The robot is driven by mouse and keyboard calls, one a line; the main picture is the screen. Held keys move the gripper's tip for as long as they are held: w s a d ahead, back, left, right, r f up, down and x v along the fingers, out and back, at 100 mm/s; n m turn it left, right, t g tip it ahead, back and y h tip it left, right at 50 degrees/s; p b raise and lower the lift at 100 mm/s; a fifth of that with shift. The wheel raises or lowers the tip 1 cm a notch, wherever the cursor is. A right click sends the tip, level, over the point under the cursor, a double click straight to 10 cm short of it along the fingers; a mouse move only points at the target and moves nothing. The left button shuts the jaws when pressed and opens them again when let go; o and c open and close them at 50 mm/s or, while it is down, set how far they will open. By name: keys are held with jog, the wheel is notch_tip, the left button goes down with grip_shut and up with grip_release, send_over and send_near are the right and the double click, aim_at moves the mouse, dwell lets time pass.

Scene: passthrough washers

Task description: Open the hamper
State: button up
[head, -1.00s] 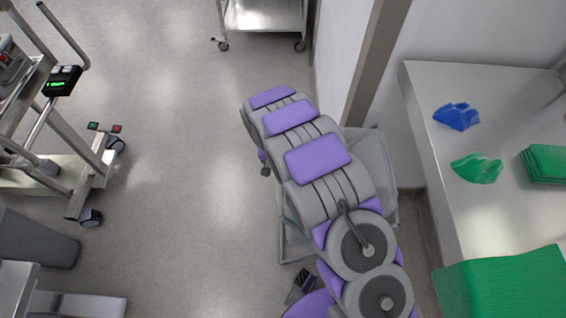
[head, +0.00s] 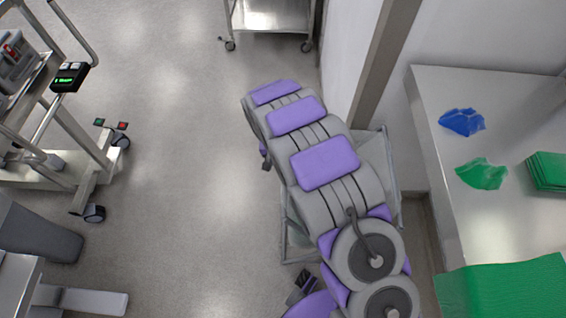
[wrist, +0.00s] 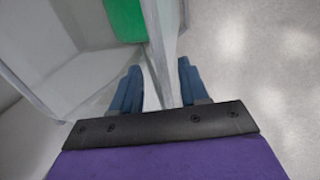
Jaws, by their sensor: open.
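The hamper (head: 386,152) looks like a pale, translucent grey bin beside the wall, under my arm in the head view. My arm hides much of it. In the wrist view, what seem to be its see-through walls (wrist: 88,82) fill the left and middle. My gripper (wrist: 158,78) is open, with one blue finger on each side of a thin translucent panel edge (wrist: 170,58). I cannot tell whether the fingers touch this panel. The fingertips are hidden in the head view.
A metal table (head: 440,165) at the right holds a blue cloth (head: 462,122), a green cloth (head: 482,174) and stacked green cloths. A wheeled cart (head: 70,165) stands at the left and another (head: 270,18) at the back. The floor (head: 180,170) between them is clear.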

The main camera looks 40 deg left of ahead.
notch_tip(320, 180, up, 13)
jog(key=s+a+p, duration=0.1)
jog(key=a, duration=0.1)
jog(key=shift+s+a, duration=0.15)
jog(key=shift+s, duration=0.1)
jog(key=shift+r, duration=0.1)
jog(key=w+d+r+m, duration=0.1)
jog(key=w+d+r, duration=0.3)
jog(key=d, duration=0.5)
jog(key=w+d+r+m, duration=0.1)
jog(key=d+r, duration=0.5)
jog(key=d, duration=0.3)
jog(key=s+d+r+m+g, duration=0.1)
jog(key=d+r, duration=0.2)
jog(key=d, duration=0.3)
jog(key=s+d+r+m+g, duration=0.1)
jog(key=s+d+r, duration=0.1)
jog(key=d, duration=0.5)
jog(key=s+d+r+m, duration=0.2)
jog(key=s+d+r, duration=0.1)
jog(key=s+d, duration=0.7)
jog(key=s+d+g+y, duration=0.1)
jog(key=s+d, duration=0.5)
jog(key=s, duration=0.5)
jog(key=shift+s+f+m+y+b, duration=0.3)
jog(key=shift+f+m+y+b, duration=0.05)
jog(key=shift+m+y+b, duration=0.1)
jog(key=shift+s, duration=0.1)
